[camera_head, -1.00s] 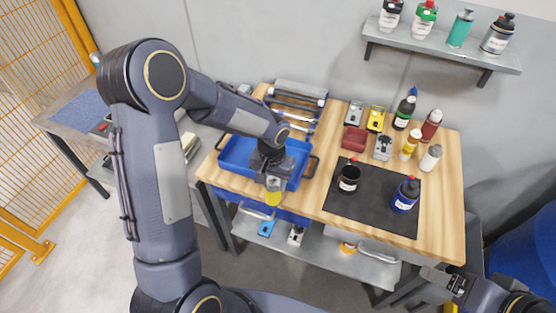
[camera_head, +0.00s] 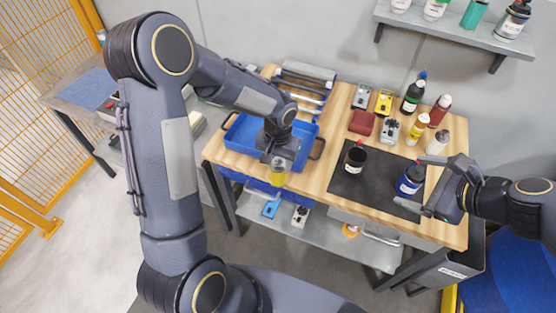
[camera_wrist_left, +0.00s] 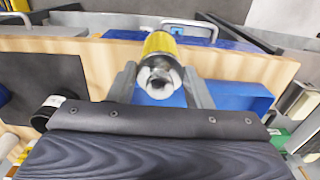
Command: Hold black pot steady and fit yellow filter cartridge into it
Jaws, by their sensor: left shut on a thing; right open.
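The yellow filter cartridge (camera_head: 278,172) is held by my left gripper (camera_head: 279,160), which is shut on it above the front edge of the blue tray (camera_head: 236,146). In the left wrist view the cartridge (camera_wrist_left: 160,48) sits between the two fingers (camera_wrist_left: 160,85), its silver end toward the camera. The black pot (camera_head: 355,158) stands upright on the dark mat (camera_head: 345,184), right of the left gripper and apart from it. It shows partly in the left wrist view (camera_wrist_left: 45,115). My right gripper (camera_head: 415,183) is open around or close beside a blue bottle (camera_head: 410,178) on the mat; contact cannot be told.
Several bottles (camera_head: 412,92) and small boxes (camera_head: 390,130) stand at the back of the wooden table (camera_head: 335,110). A red bin (camera_head: 362,122) is behind the pot. A wall shelf (camera_head: 450,28) holds more bottles. Mat space between pot and blue bottle is clear.

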